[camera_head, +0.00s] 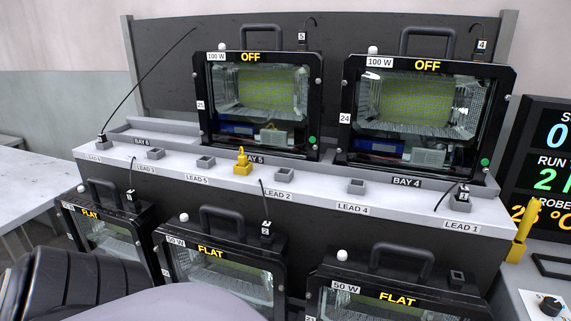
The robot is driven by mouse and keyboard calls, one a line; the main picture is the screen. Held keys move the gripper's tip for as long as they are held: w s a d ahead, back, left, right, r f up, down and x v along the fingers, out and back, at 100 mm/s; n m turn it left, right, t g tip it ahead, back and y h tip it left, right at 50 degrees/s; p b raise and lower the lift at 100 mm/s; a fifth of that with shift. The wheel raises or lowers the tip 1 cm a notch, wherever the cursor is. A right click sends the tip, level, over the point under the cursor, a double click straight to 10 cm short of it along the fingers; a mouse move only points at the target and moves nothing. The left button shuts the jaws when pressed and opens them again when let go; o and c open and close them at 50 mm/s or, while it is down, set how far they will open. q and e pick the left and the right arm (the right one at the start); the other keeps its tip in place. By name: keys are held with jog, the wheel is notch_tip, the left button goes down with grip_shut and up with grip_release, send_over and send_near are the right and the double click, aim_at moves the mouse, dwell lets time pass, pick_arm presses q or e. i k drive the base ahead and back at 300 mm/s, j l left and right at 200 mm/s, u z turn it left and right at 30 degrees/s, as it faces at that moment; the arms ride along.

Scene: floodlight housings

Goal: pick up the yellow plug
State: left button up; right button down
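A small yellow plug (242,161) stands upright on the pale ledge, in the row of small grey sockets, above and left of the LEAD 2 label. Its base appears to sit in or over a socket; I cannot tell which. A larger yellow upright piece (524,232) stands at the right edge, beside the dark display. Neither of my grippers shows in this view. Dark and pale parts of my own body cover the lower left and bottom.
Two floodlight housings marked OFF, left (259,103) and right (424,112), stand behind the ledge (320,203). Several housings marked FLAT stand in front and below. Thin black leads rise from plugs on the ledge. A white table (30,180) lies at left.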

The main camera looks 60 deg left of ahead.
aim_at(241, 159)
jog(key=u, duration=2)
